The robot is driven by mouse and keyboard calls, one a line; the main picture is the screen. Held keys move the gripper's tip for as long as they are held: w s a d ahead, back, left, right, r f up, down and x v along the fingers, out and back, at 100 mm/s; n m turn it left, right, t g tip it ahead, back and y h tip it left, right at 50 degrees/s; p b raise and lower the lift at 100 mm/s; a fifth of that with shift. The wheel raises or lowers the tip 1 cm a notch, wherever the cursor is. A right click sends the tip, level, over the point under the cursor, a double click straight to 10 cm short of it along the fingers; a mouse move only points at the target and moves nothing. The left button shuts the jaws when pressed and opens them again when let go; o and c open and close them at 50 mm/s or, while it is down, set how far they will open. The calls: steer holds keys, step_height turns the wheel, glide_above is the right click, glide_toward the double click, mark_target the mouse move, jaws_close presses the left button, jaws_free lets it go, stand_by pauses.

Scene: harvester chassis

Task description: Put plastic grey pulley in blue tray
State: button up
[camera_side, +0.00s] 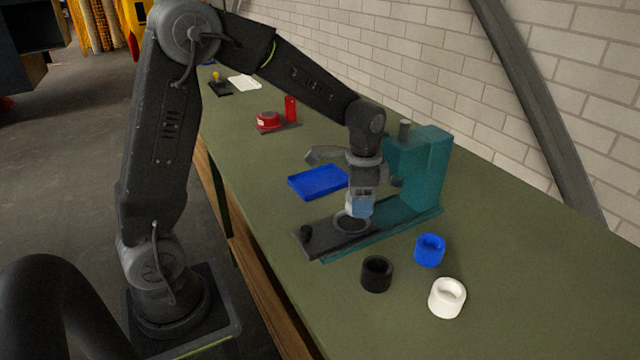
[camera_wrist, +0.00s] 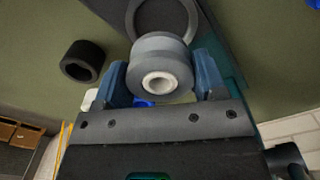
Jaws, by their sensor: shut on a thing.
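The grey pulley (camera_wrist: 160,66), a short cylinder with a white hub, is between the two blue fingers of my gripper (camera_wrist: 160,84) in the wrist view. My gripper is shut on it. In the side view my gripper (camera_side: 360,204) points down above the round ring on the dark plate of the teal press. The pulley is hard to make out there. The blue tray (camera_side: 318,182) lies flat on the bench to the left of my gripper, beyond the dark plate, and looks empty.
The teal press (camera_side: 428,170) stands close at the right of my gripper, with its dark plate (camera_side: 320,236) reaching left. A black ring (camera_side: 376,273), a blue ring (camera_side: 429,250) and a white ring (camera_side: 447,297) stand in front. A red item (camera_side: 268,121) lies farther back.

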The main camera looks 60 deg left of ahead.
steer(key=shift+a+f+n, duration=0.15)
steer(key=shift+n, duration=0.65)
steer(key=shift+s+a+f+n, duration=0.1)
steer(key=shift+a+n, duration=0.25)
steer(key=shift+n, duration=0.25)
steer(key=s+a+r+m, duration=0.2)
steer(key=a+m, duration=0.2)
steer(key=a, duration=0.5)
steer(key=s+a+r+m, duration=0.1)
steer(key=s+a+m, duration=0.3)
steer(key=a, duration=0.5)
steer(key=s+a+r+m, duration=0.1)
steer(key=a+r+m, duration=0.1)
steer(key=a+m, duration=0.45)
steer(key=n, duration=0.1)
glide_above(320, 183)
step_height(320, 183, down, 7)
steer(key=shift+f, duration=2.1)
steer(key=o, duration=0.9)
steer(key=shift+f, duration=0.15)
